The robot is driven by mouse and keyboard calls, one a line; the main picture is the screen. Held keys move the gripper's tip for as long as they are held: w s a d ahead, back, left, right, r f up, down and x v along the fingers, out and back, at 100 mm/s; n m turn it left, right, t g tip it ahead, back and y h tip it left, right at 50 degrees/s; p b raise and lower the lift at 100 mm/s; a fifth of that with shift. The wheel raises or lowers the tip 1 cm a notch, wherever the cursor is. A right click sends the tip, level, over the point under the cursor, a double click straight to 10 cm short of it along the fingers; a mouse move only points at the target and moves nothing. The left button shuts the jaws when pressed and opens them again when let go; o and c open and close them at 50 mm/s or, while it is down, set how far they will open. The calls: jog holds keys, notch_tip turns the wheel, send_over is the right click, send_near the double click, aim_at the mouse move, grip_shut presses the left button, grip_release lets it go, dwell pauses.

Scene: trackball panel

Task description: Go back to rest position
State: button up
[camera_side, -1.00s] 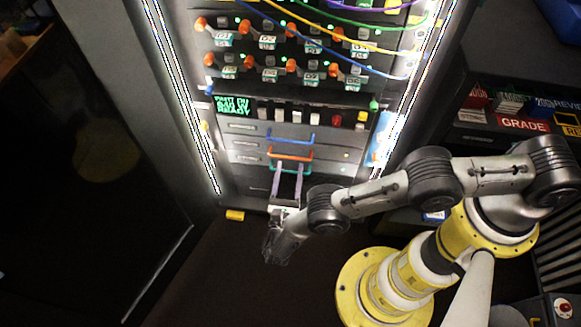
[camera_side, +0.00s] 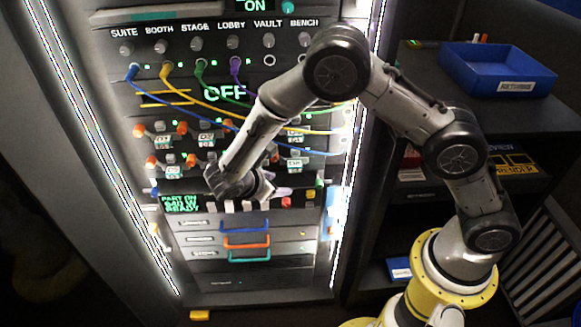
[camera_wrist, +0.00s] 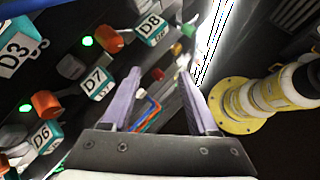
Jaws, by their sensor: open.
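My gripper (camera_side: 275,191) is raised in front of the panel (camera_side: 217,40), at the height of the row of small keys below the orange-knobbed switches. Its two purple fingers stand apart with nothing between them in the wrist view (camera_wrist: 160,75). The arm is folded upward, its elbow high at the panel's right side. My wrist hides part of the switch and key rows; whether it touches them cannot be told.
Drawers with blue (camera_side: 244,224), orange (camera_side: 247,240) and teal (camera_side: 249,256) handles lie below the gripper. Coloured cables (camera_side: 200,103) cross the panel behind my arm. A blue bin (camera_side: 497,70) stands on the right shelf.

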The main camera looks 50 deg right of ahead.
jog(key=s+d+r+m+y, duration=0.35)
jog(key=s+r+m, duration=0.25)
jog(key=s+r, duration=0.3)
jog(key=s+d+r+m+y, duration=0.3)
jog(key=s+d+r+m, duration=0.15)
jog(key=s+r, duration=0.5)
jog(key=s+a+r+m+t+y, duration=0.1)
jog(key=s+r+m+t+y, duration=0.1)
jog(key=s, duration=0.5)
jog(key=r+m+t, duration=0.1)
jog(key=m+t, duration=0.1)
jog(key=m, duration=0.1)
jog(key=shift+a+y, duration=0.2)
jog(key=shift+y, duration=0.15)
jog(key=shift+r+m, duration=0.1)
jog(key=shift+m, duration=0.15)
